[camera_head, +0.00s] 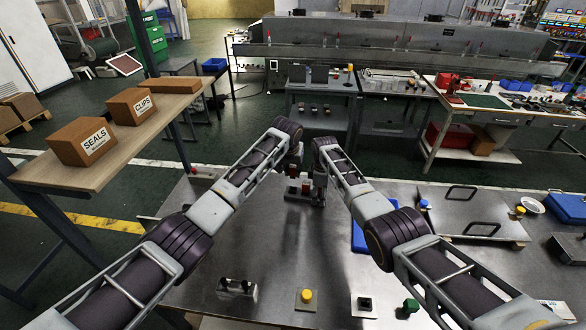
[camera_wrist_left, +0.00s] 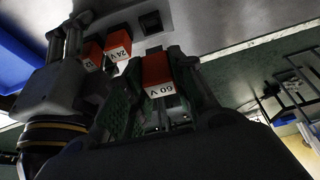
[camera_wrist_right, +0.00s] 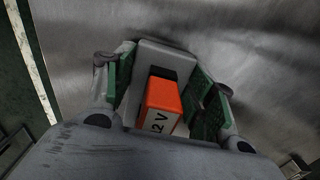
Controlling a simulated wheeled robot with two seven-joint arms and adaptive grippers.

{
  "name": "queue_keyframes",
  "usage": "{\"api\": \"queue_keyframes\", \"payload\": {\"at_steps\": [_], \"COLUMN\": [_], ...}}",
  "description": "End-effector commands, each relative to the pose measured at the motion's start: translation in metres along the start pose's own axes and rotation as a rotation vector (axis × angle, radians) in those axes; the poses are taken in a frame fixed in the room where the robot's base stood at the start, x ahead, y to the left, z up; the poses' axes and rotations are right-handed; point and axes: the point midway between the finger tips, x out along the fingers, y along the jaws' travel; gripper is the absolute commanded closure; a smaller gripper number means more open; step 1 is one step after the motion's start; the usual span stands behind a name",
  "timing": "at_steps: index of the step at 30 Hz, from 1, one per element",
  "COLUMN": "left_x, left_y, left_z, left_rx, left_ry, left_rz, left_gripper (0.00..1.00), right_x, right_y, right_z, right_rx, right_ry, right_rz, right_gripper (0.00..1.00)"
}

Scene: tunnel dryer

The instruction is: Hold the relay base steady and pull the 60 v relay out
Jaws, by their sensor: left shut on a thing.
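The orange 60 V relay (camera_wrist_left: 157,75) sits between the green finger pads of my left gripper (camera_head: 294,166), which is shut on it. The pale grey relay base (camera_wrist_right: 150,55) shows behind the 12 V relay in the right wrist view. My right gripper (camera_head: 319,183) has its pads on either side of this base end. I cannot tell whether both pads touch it.
Small plates with a yellow button (camera_head: 307,296), a black part (camera_head: 365,303) and a green knob (camera_head: 410,305) lie near the front of the steel table (camera_head: 265,265). A blue tray (camera_head: 360,238) lies right of the grippers. A metal plate with handles (camera_head: 480,212) lies further right.

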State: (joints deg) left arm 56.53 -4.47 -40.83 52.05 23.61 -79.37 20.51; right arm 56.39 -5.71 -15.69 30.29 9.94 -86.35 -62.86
Motion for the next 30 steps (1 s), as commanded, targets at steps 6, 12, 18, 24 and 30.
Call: {"api": "queue_keyframes", "payload": {"at_steps": [6, 12, 18, 24, 30], "left_x": [0.000, 0.000, 0.000, 0.000, 0.000], "left_y": [0.000, 0.000, 0.000, 0.000, 0.000], "left_z": [0.000, 0.000, 0.000, 0.000, 0.000], "left_rx": [0.000, 0.000, 0.000, 0.000, 0.000], "left_ry": [0.000, 0.000, 0.000, 0.000, 0.000], "left_rz": [0.000, 0.000, 0.000, 0.000, 0.000], "left_gripper": [1.00, 1.00, 1.00, 1.00, 1.00], "right_x": [0.000, 0.000, -0.002, -0.011, -0.026], "right_y": [0.000, 0.000, 0.000, 0.001, 0.001], "right_z": [0.000, 0.000, 0.000, 0.000, 0.000], "right_rx": [0.000, 0.000, 0.000, 0.000, 0.000], "right_ry": [0.000, 0.000, 0.000, 0.001, 0.001], "right_rz": [0.000, 0.000, 0.000, 0.002, 0.001], "right_gripper": [0.22, 0.22, 0.22, 0.22, 0.22]}}
